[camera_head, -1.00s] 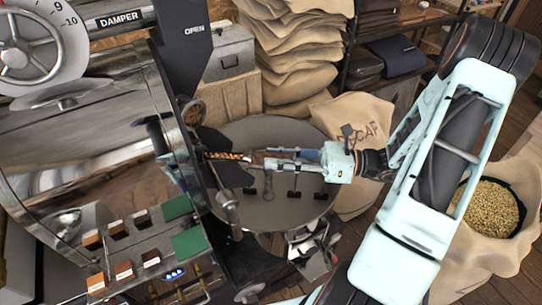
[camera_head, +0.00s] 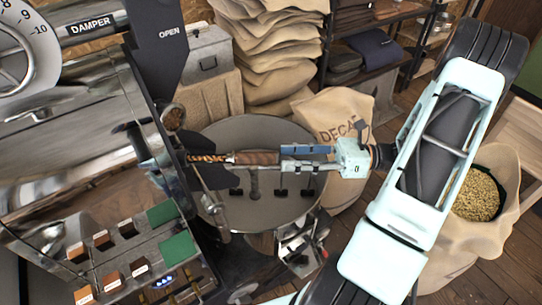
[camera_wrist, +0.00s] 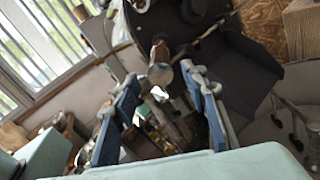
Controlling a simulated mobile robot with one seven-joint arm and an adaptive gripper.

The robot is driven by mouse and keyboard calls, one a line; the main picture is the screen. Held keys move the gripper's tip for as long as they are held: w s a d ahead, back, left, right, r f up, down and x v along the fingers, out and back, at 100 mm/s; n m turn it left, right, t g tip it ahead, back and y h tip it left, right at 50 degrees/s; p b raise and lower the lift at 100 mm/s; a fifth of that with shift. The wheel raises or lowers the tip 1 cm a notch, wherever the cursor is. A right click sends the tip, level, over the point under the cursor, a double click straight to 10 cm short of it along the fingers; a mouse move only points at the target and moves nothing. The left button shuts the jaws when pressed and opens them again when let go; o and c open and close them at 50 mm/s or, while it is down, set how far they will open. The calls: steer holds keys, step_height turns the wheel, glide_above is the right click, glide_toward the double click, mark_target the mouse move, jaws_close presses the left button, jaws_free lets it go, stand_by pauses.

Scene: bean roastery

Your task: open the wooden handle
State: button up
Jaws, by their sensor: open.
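The wooden handle (camera_head: 257,158) is a brown grip at the end of a coppery twisted shaft (camera_head: 208,158), which sticks out from the roaster's front over the round cooling tray. My gripper (camera_head: 283,158) is open at the handle's right end, with its blue-padded fingers pointing left along it. In the head view I cannot tell whether the fingers overlap the handle's tip. In the wrist view, my gripper (camera_wrist: 161,82) has its fingers spread, with a round end of a rod-like part (camera_wrist: 160,74) between them. Nothing is visibly clamped.
The metal roaster (camera_head: 75,150) fills the left, with a switch panel (camera_head: 130,250) below. The round cooling tray (camera_head: 290,205) lies under my gripper. A DECAF sack (camera_head: 345,118) stands behind it, and an open sack of beans (camera_head: 480,195) is at the right.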

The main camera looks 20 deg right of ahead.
steer(key=v, duration=0.4)
steer(key=shift+d, duration=0.15)
steer(key=shift+c, duration=0.4)
stand_by(0.4)
steer(key=c, duration=0.5)
steer(key=shift+d+r, duration=0.15)
steer(key=c, duration=0.5)
steer(key=shift+s+d+r+n+g+h+b, duration=0.1)
steer(key=shift+d+r+n+g+h+b, duration=0.15)
steer(key=shift+n+g+h+b, duration=0.35)
jaws_close()
steer(key=s+d+r+n+g+h+b, duration=0.2)
steer(key=d+r+h, duration=0.3)
steer(key=r+h, duration=0.2)
steer(key=w+a+f+p, duration=0.1)
steer(key=w+a+f, duration=0.2)
steer(key=a+f, duration=0.3)
steer(key=shift+a+t, duration=0.3)
steer(key=shift+a, duration=1.9)
